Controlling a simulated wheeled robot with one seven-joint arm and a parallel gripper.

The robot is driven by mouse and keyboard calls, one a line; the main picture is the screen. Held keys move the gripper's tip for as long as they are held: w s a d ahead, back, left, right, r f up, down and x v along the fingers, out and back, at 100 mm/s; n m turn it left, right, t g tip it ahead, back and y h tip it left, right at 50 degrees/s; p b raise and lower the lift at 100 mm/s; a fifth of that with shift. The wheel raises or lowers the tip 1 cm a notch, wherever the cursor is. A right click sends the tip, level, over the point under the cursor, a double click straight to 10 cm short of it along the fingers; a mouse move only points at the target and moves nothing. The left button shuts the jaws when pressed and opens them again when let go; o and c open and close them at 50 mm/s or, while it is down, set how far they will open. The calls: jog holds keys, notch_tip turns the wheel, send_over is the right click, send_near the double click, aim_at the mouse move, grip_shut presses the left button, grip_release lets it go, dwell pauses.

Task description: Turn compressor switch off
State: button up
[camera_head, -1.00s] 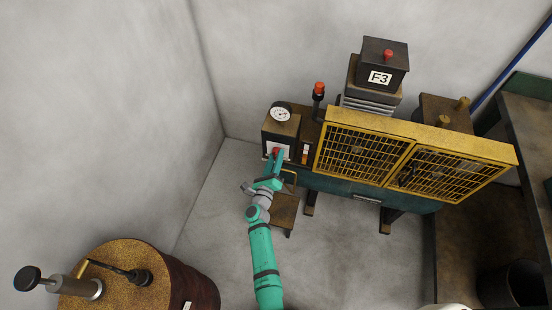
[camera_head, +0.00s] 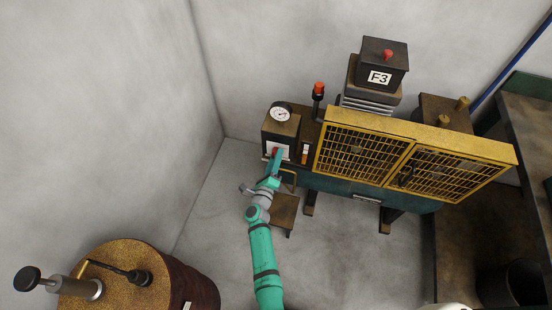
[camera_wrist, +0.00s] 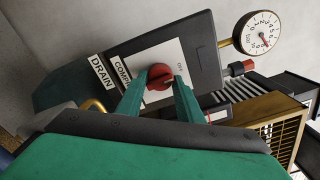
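The compressor switch is a round red knob (camera_wrist: 160,77) on a white plate (camera_wrist: 174,54) on the dark control box. Beside the knob, the plate reads "OFF", and a partly covered label starts with "COMPR". My gripper (camera_wrist: 161,82) has its two teal fingers apart, one on each side of the knob, with the tips close to its edges. I cannot tell whether they press on it. In the head view my gripper (camera_head: 273,160) reaches the front of the control box (camera_head: 281,127), and its fingers partly cover the knob and plate.
A pressure gauge (camera_head: 281,114) sits atop the box. A "DRAIN" label (camera_wrist: 102,73) and a brass pipe (camera_wrist: 93,105) are nearby. A yellow mesh guard (camera_head: 362,154) stands to the right. A rusty barrel (camera_head: 188,282) is at lower left. Open floor (camera_head: 330,262) lies right of my arm.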

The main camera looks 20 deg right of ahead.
jog(key=o, duration=0.4)
jog(key=shift+s, duration=0.1)
jog(key=v, duration=1)
jog(key=shift+s+a, duration=0.2)
jog(key=shift+s, duration=0.05)
jog(key=shift+s, duration=0.1)
jog(key=s+a+r+n+y, duration=0.3)
jog(key=s+r+n, duration=0.3)
jog(key=s+n, duration=0.4)
jog(key=s+a+r+n+y, duration=0.3)
jog(key=s+a+r+n, duration=0.3)
jog(key=s+n, duration=0.4)
jog(key=s+a+r+n+y, duration=0.4)
jog(key=s+r+n, duration=0.3)
jog(key=s, duration=0.9)
jog(key=shift+a+r+n, duration=0.15)
jog(key=shift+a+n, duration=0.05)
jog(key=shift+n, duration=0.7)
jog(key=shift+a+r+n, duration=0.1)
jog(key=shift+a+n, duration=0.1)
jog(key=shift+n, duration=0.7)
